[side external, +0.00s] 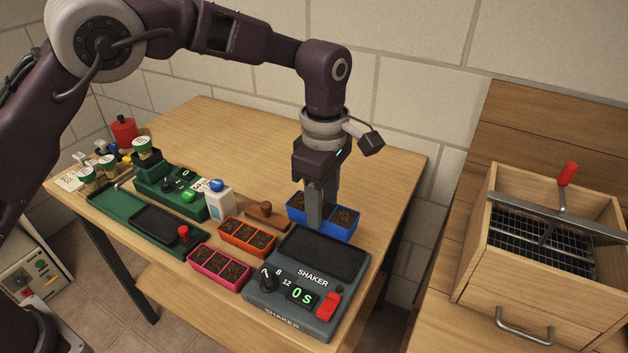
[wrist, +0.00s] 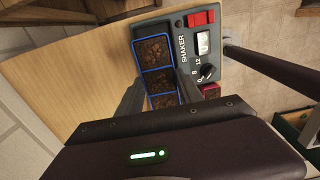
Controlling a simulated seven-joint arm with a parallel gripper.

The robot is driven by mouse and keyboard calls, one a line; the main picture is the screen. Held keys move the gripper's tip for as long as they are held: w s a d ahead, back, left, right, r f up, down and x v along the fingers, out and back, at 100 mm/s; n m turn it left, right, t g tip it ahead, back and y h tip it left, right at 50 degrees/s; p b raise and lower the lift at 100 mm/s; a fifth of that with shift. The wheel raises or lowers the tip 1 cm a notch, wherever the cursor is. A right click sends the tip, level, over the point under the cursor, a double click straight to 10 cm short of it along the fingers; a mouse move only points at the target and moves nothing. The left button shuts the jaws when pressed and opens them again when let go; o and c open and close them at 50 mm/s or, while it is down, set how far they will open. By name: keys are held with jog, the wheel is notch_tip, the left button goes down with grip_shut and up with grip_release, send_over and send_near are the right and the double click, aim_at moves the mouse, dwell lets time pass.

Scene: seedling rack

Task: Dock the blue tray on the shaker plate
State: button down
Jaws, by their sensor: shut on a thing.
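The blue tray (side external: 347,234) holds dark soil in three cells. My gripper (side external: 325,212) is shut on it, with one finger on each long side near its middle cell. In the side view the tray appears behind and above the shaker's dark plate (side external: 322,252), which shows bare. In the wrist view the tray (wrist: 136,51) lies level, left of the shaker's lettering (wrist: 182,45), and covers most of the plate area. It seems held above the plate; the exact gap cannot be told. The shaker body (side external: 262,303) has a dial, a red switch and a display reading 0s.
A pink tray (side external: 202,262) and an orange tray (side external: 230,237) sit left of the shaker. A white bottle (side external: 219,206) and green machine (side external: 150,190) are further left. The back of the table is clear.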

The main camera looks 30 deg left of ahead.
send_over(321, 252)
jog(key=shift+f, duration=3.5)
jog(key=shift+f, duration=0.6)
jog(key=c, duration=1.1)
grip_release()
jog(key=shift+o, duration=0.2)
jog(key=shift+r, duration=5.55)
